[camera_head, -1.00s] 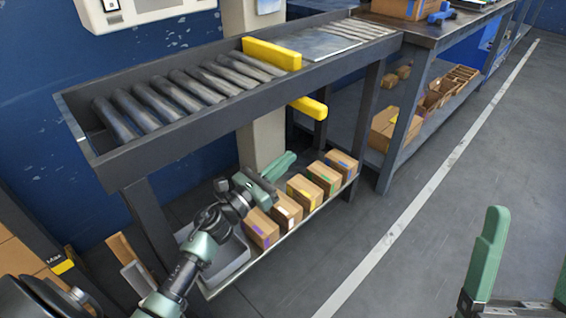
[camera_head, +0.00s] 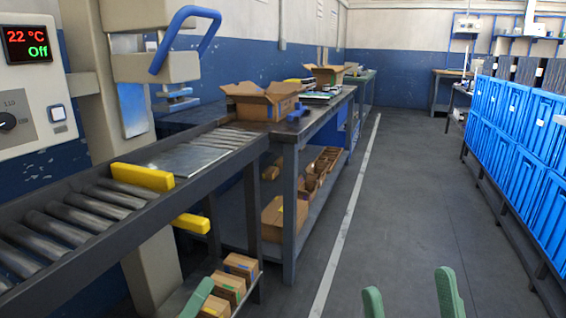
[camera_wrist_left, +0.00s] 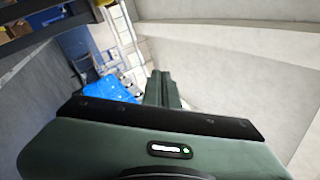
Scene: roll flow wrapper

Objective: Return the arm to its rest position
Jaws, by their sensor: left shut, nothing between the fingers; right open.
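My left gripper (camera_head: 198,298) shows only as a green fingertip at the bottom edge of the head view, beside the small boxes on the lower shelf; whether it touches them I cannot tell. In the left wrist view its green fingers (camera_wrist_left: 162,88) are together with nothing between them. My right gripper (camera_head: 411,292) shows two green fingertips, spread apart and empty, above the grey floor at the bottom edge. Both arms are otherwise out of the head view.
A roller conveyor (camera_head: 200,200) with yellow blocks (camera_head: 142,176) runs along the left. Several cartons (camera_head: 228,284) sit below it. A workbench (camera_head: 291,128) holds an open box (camera_head: 262,100). Blue bins (camera_head: 520,150) line the right. The floor aisle (camera_head: 420,190) between is clear.

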